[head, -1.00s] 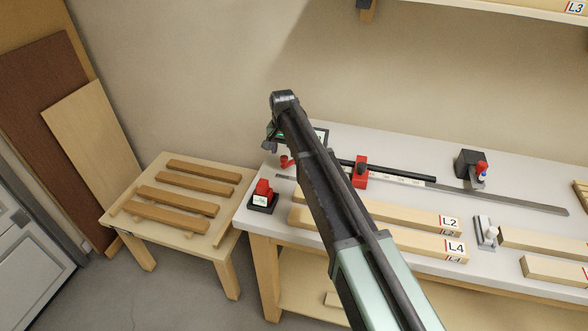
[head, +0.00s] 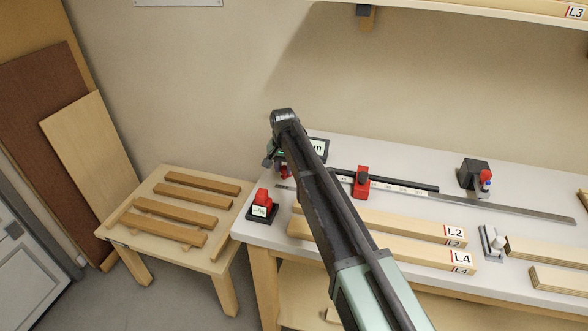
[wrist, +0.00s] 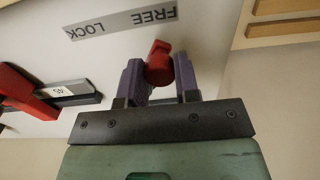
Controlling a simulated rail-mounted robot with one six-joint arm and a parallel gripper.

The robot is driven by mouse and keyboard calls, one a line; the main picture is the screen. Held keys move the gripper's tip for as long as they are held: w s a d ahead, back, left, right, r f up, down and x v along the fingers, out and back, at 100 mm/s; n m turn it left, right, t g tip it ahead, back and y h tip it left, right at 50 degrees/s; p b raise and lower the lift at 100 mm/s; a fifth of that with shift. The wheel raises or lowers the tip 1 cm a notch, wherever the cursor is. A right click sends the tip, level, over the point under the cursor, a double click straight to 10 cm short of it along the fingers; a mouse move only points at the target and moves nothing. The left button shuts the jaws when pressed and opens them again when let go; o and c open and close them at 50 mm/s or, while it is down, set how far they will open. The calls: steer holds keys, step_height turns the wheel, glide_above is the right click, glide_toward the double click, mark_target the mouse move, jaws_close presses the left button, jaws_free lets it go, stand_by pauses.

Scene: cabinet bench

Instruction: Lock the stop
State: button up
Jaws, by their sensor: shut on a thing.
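A red lever knob (wrist: 159,62) sits between the two purple fingers of my gripper (wrist: 160,78) in the wrist view, and the fingers are shut on it. A grey strip (wrist: 124,22) beside it, seen upside down, reads FREE and LOCK. The knob's upper end is nearer the word FREE. In the head view the lever (head: 285,172) is mostly hidden by my gripper (head: 277,160). The red stop (head: 361,182) sits on the dark rail with its scale. A red part also shows at the left of the wrist view (wrist: 22,92).
A small display (head: 318,148) stands behind my arm. A red button box (head: 262,206) is at the bench's left corner. Boards labelled L2 and L4 (head: 440,232) lie in front of the rail. A side table (head: 150,190) with several wood strips stands left.

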steer(key=shift+s+d, duration=0.55)
steer(key=shift+d, duration=0.2)
steer(key=shift+s+d, duration=0.25)
steer(key=shift+d, duration=0.25)
steer(key=shift+s+d, duration=0.25)
steer(key=shift+d, duration=0.2)
steer(key=shift+s+d, duration=0.15)
steer(key=shift+d, duration=0.95)
